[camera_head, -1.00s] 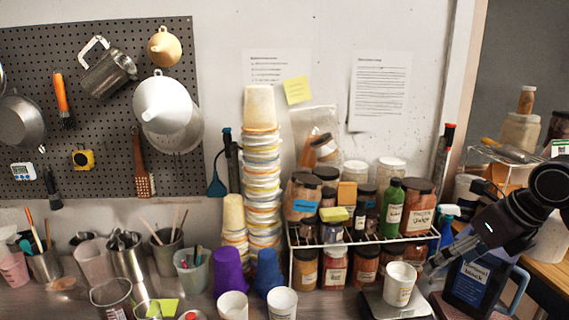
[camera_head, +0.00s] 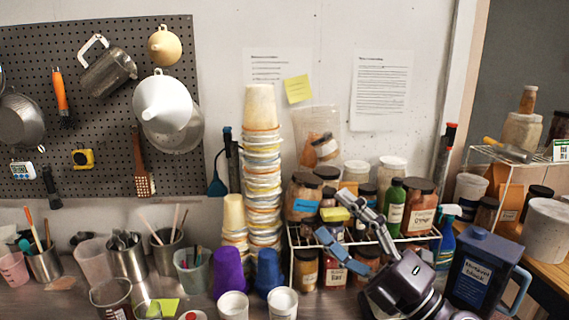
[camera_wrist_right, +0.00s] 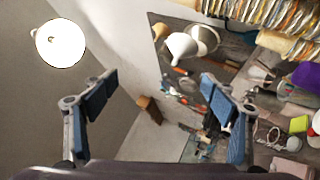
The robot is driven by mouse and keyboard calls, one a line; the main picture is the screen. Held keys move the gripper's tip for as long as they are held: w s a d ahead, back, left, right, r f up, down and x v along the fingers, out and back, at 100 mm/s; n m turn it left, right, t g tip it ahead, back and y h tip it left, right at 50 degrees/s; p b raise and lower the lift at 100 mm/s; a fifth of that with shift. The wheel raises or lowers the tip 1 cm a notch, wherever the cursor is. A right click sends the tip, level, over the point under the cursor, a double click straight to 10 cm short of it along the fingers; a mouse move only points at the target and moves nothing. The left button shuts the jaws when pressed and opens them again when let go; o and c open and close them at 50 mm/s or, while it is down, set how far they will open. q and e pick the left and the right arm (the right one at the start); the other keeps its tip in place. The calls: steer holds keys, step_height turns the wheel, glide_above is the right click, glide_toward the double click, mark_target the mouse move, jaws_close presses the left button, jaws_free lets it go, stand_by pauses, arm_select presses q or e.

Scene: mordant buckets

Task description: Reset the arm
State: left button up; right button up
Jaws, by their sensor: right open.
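My right gripper (camera_head: 334,222) is raised in front of the wire rack of jars, its two blue-padded fingers spread and pointing up and to the left. In the right wrist view the fingers (camera_wrist_right: 155,95) stand wide apart with nothing between them. The wrist and gripper body cover the area at the lower right of the bench, so the scale and its cup cannot be seen. My left gripper is not in view.
A wire rack (camera_head: 415,240) holds jars and bottles behind the gripper. A dark blue jug (camera_head: 478,275) stands to its right. A tall cup stack (camera_head: 262,165), purple cup (camera_head: 229,270) and white cups (camera_head: 283,303) stand left.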

steer(key=w+d+f+m+t+h, duration=0.2)
steer(key=d+f+m+t+h, duration=0.25)
steer(key=d+m+h, duration=0.4)
steer(key=s+d+f+m+g+h, duration=0.3)
steer(key=f+m+h, duration=0.2)
steer(key=f+m, duration=0.4)
steer(key=s+d+f+m+g+h, duration=0.2)
steer(key=d+f+m+g+h, duration=0.25)
steer(key=f, duration=0.75)
steer(key=s+a+f+m+g+y, duration=0.1)
steer(key=s+a+f+m+g, duration=0.3)
steer(key=s+f, duration=0.65)
steer(key=s+f+m+g+y, duration=0.1)
steer(key=s+f+g, duration=0.55)
steer(key=s, duration=0.75)
steer(key=s+f+b, duration=0.3)
steer(key=f+b, duration=0.3)
steer(key=f, duration=2.7)
steer(key=s+d+f+g+b, duration=0.1)
steer(key=s+f+b, duration=0.1)
steer(key=s+f, duration=0.6)
steer(key=s+d+f+b, duration=0.1)
steer(key=s+f+b, duration=0.1)
steer(key=s+f, duration=0.7)
step_height(320, 180, down, 4)
steer(key=shift+d+r+g+h, duration=0.1)
steer(key=shift+d+g+h, duration=0.15)
steer(key=shift+g+h, duration=0.1)
steer(key=shift+s, duration=0.1)
